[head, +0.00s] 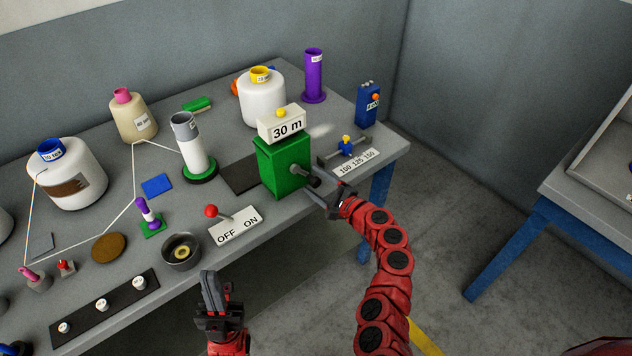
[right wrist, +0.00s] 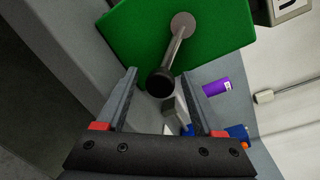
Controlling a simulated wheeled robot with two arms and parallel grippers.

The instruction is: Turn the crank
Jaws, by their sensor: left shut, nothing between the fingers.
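The green box (head: 280,166) stands near the table's front edge and carries a white "30 m" sign (head: 284,125). Its crank (head: 303,171) sticks out from the right side, a grey arm with a dark knob. In the right wrist view the crank arm (right wrist: 177,50) runs from the green face to the black knob (right wrist: 160,82). My right gripper (head: 328,193) is open beside the crank. The knob shows between its fingertips in the wrist view, with gaps on both sides; no grip is visible. My left gripper (head: 212,294) is shut and empty, in front of the table.
The OFF/ON lever (head: 212,211) and a dark bowl (head: 181,251) are left of the box. A slider with a "100 125 150" label (head: 357,162) and a blue box (head: 368,104) are to the right. Bobbins, including a purple one (head: 314,77), stand behind.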

